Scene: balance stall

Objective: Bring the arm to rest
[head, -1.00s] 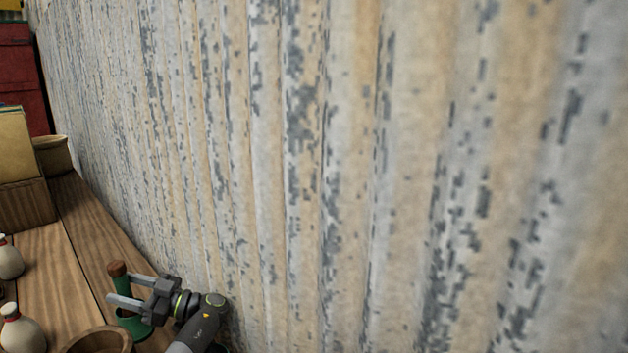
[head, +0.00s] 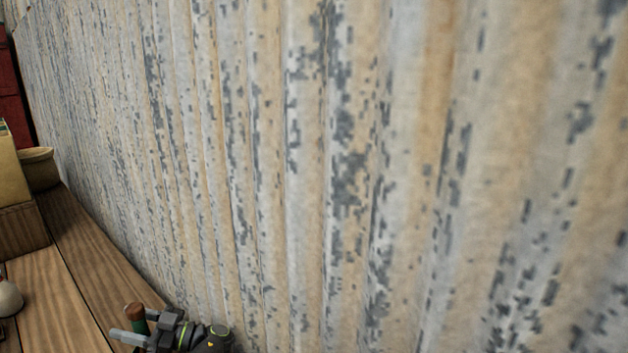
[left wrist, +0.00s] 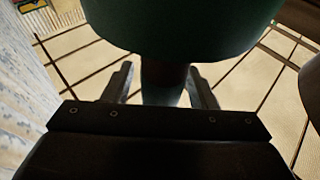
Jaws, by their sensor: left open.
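My left gripper (head: 138,330) is low in the head view, beside the wooden wall-side plank, with its jaws open. A green object with a brown rounded top (head: 135,312) stands at its fingers; its lower part is cut off or hidden. In the left wrist view a wide dark green body (left wrist: 180,28) fills the top, with a narrower stem below it. The two fingers (left wrist: 160,78) lie apart, one on each side of that stem in the picture. I cannot tell whether they touch it. My right gripper is not in view.
A corrugated, paint-flaked wall (head: 330,150) fills most of the head view, close to my left arm. On the wooden counter (head: 85,260) at left are a brown bowl (head: 38,170), a wooden block (head: 20,228) and part of a white rounded object (head: 8,298).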

